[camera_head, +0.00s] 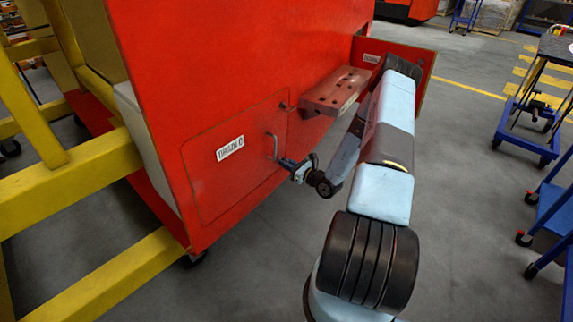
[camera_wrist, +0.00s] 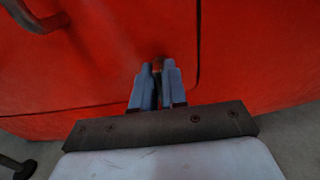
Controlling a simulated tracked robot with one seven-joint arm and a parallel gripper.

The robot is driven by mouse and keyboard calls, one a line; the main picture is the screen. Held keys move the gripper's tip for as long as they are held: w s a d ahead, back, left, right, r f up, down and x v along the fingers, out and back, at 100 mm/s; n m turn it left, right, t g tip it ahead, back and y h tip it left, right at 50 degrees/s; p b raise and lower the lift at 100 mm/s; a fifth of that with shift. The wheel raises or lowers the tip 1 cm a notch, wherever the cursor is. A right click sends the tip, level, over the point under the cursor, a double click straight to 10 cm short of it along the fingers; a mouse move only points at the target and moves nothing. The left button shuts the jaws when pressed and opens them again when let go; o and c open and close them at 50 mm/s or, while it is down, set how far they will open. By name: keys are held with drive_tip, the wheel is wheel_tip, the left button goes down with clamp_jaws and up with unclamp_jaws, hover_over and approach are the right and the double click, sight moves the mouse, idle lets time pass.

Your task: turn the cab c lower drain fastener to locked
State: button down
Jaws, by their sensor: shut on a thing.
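The drain panel (camera_head: 235,175) is a red hatch outlined on the red cab side, with a white label (camera_head: 230,148) that seems to read DRAIN and a letter. My gripper (camera_head: 284,162) reaches the panel's right edge, low beside the grey handle. In the wrist view my gripper (camera_wrist: 158,68) has its two blue-grey fingers shut on the lower drain fastener (camera_wrist: 158,61), a small brownish piece near the panel seam. The fingers hide most of it, so its turn angle cannot be told. In the head view my gripper covers it.
A grey bent handle (camera_head: 273,146) stands out from the panel, also at upper left in the wrist view (camera_wrist: 38,18). A small upper fastener (camera_head: 283,105) sits near a drilled reddish bracket (camera_head: 336,92). Yellow framework (camera_head: 80,175) stands left; blue carts (camera_head: 530,120) stand right.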

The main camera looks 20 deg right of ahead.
drive_tip(key=shift+d+m, duration=0.1)
drive_tip(key=shift+m, duration=0.3)
drive_tip(key=m, duration=1.6)
drive_tip(key=shift+w+d+f+m, duration=0.1)
drive_tip(key=shift+d+f+m, duration=0.2)
drive_tip(key=shift+m, duration=0.4)
drive_tip(key=c, duration=1.3)
unclamp_jaws()
drive_tip(key=shift+a, duration=0.1)
drive_tip(key=shift+o, duration=0.2)
drive_tip(key=v, duration=1.3)
drive_tip(key=shift+s, duration=0.35)
